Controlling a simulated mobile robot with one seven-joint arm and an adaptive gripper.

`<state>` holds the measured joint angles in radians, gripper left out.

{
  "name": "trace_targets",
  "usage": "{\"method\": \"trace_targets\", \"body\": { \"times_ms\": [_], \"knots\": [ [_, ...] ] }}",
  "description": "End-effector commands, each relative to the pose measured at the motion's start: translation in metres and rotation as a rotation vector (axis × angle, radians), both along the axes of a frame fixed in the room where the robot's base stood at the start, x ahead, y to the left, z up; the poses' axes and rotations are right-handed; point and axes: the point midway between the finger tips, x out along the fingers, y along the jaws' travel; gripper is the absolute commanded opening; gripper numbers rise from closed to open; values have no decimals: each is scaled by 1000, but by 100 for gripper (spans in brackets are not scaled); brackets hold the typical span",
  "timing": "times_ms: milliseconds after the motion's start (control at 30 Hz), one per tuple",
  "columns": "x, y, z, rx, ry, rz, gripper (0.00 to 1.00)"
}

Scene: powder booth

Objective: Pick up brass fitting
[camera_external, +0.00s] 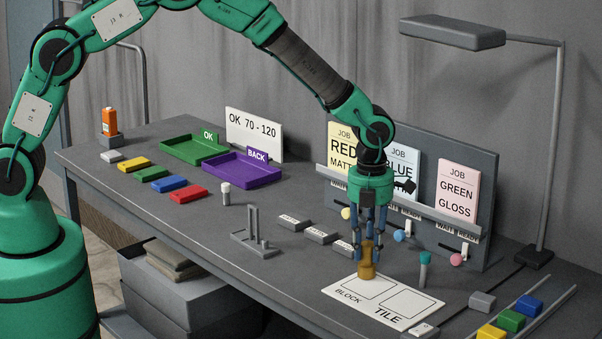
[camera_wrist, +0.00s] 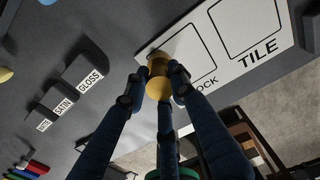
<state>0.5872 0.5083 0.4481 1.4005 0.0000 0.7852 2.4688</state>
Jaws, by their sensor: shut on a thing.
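The brass fitting (camera_external: 367,264) is a small gold-coloured, waisted piece. It is upright at the white BLOCK/TILE card (camera_external: 398,321), by the edge of the BLOCK outline. I cannot tell whether its base touches the card. My gripper (camera_external: 369,240) points straight down, with its dark blue fingers closed around the fitting's upper part. In the wrist view the fitting (camera_wrist: 159,72) sits between the fingertips, in front of the card (camera_wrist: 225,45). The fingers hide part of its sides.
A teal-topped grey peg (camera_external: 423,270) stands close to the right of the gripper. Small labelled grey blocks (camera_external: 321,235) lie to the left. The job-card rack (camera_external: 470,200) and coloured knobs are behind. A lamp post (camera_external: 553,150) rises at the right.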

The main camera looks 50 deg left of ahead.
Motion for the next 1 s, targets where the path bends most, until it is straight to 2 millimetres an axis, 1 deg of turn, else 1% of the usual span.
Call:
{"method": "trace_targets", "body": {
  "times_ms": [167,300,333,567,1000],
  "knots": [
    [1,0,16,-2,-2,0,0],
    [1,-1,36,-2,-3,0,0],
    [-4,3,33,0,0,0,0],
    [-32,20,36,-1,-1,0,0],
    [-97,61,43,-1,-2,0,0]
  ]
}}
